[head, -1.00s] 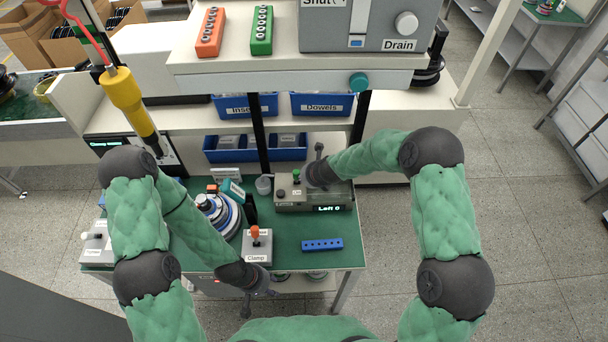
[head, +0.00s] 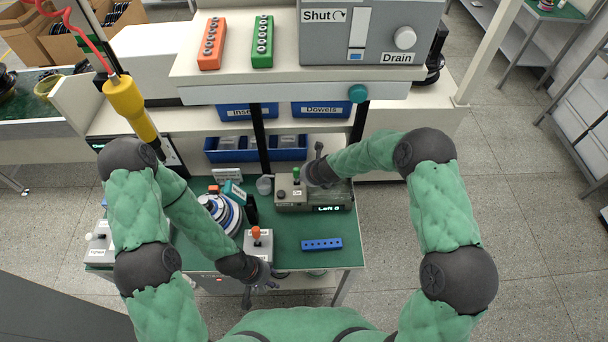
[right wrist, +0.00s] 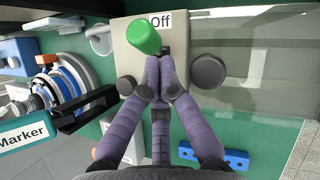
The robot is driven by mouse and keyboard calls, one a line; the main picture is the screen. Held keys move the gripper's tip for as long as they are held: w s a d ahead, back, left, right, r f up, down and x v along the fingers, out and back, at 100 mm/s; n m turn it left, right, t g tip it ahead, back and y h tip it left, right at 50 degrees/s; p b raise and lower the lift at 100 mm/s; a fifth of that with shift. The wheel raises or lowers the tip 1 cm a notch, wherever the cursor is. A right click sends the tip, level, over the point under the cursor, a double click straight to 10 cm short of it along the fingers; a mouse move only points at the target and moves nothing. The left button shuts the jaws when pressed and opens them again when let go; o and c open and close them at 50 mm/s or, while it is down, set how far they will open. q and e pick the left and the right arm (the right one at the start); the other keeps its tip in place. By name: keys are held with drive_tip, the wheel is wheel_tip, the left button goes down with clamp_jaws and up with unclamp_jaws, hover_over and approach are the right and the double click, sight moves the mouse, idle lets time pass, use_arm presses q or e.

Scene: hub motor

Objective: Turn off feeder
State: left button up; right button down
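The feeder (head: 335,195) is a grey box with a dark display reading "Left 0" at the back right of the green bench. Its green-capped lever (head: 296,172) stands at its left part. In the right wrist view the green cap (right wrist: 144,36) is beside the "Off" label (right wrist: 160,20). My right gripper (right wrist: 160,65) has its purple fingers drawn together right against the lever's base; whether they pinch the stem is hidden. It also shows over the feeder in the head view (head: 310,177). My left gripper (head: 262,287) is empty at the bench's front edge, fingers spread.
A clamp box (head: 257,243) with an orange knob is by my left gripper. A hub motor (head: 222,212) stands left of it. A blue holed block (head: 322,244) lies front right. A yellow tool (head: 128,102) hangs at left. A shelf (head: 290,86) overhangs the back.

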use_arm(q)
drive_tip(key=shift+w+r+p, duration=0.15)
drive_tip(key=shift+r+p, duration=0.15)
drive_tip(key=shift+r, duration=0.15)
use_arm(e)
drive_tip(key=shift+w+r, duration=0.1)
drive_tip(key=shift+w, duration=0.15)
use_arm(q)
drive_tip(key=shift+w+r+p, duration=0.1)
drive_tip(key=shift+r+p, duration=0.25)
use_arm(e)
drive_tip(key=shift+w, duration=0.3)
